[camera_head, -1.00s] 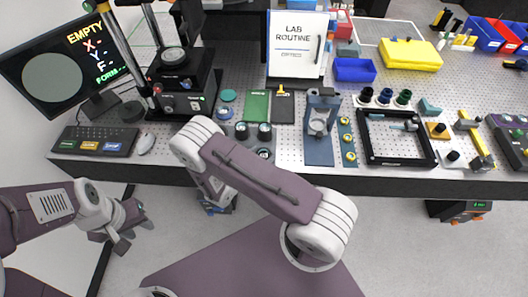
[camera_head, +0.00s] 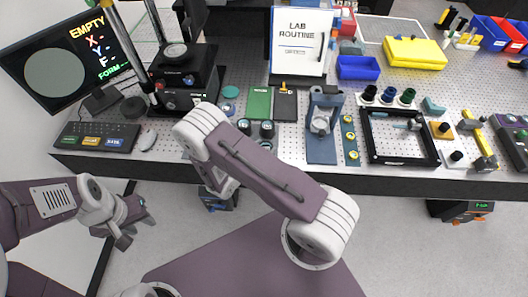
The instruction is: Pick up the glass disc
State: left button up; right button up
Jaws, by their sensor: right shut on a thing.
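I cannot make out the glass disc for certain. A small teal round piece (camera_head: 231,92) lies on the bench beside the interferometer (camera_head: 184,76), and I cannot tell whether it is glass. The interferometer has a grey round top, and its monitor (camera_head: 62,70) reads EMPTY. My right arm (camera_head: 262,178) reaches over the bench's front edge. Its wrist bends down behind the forearm, and its fingertips and anything between them are hidden. My left gripper (camera_head: 134,225) is off the bench at the lower left, with its fingers apart and nothing visible between them.
A keyboard (camera_head: 98,137) and mouse (camera_head: 147,139) lie at the bench's left front. A LAB ROUTINE board (camera_head: 299,42) stands behind. Bare bench is narrow there.

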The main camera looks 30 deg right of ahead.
jog(key=s+d+r, duration=0.5)
jog(key=d+r, duration=0.3)
jog(key=d, duration=0.2)
jog(key=shift+d+r, duration=0.25)
jog(key=shift+d, duration=0.1)
jog(key=shift+w+f, duration=0.1)
